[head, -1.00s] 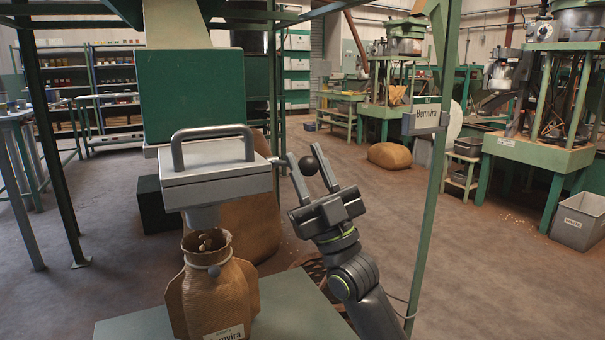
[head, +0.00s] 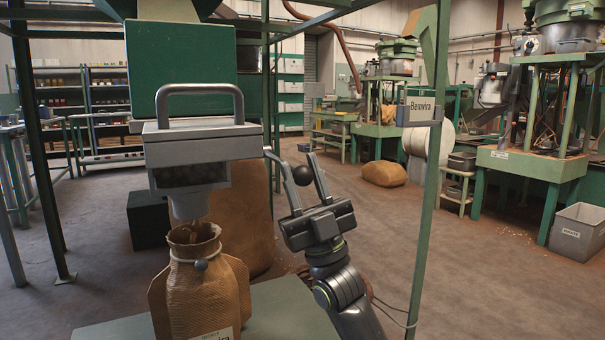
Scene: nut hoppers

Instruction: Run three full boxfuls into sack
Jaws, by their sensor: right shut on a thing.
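A grey metal measuring box (head: 187,146) with a raised bar handle (head: 200,90) hangs below a green hopper (head: 181,62). Its front window (head: 190,175) shows dark round contents, with the level hard to read. The box's spout (head: 188,207) points into the open mouth of a brown paper sack (head: 203,290), which stands upright with a small ball at its neck. A little brown shows between spout and sack mouth. My left gripper is out of view.
The sack stands on a green table (head: 290,310). A thin green post (head: 427,200) with a sign rises right of my right arm. A large brown sack (head: 240,225) stands behind the box.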

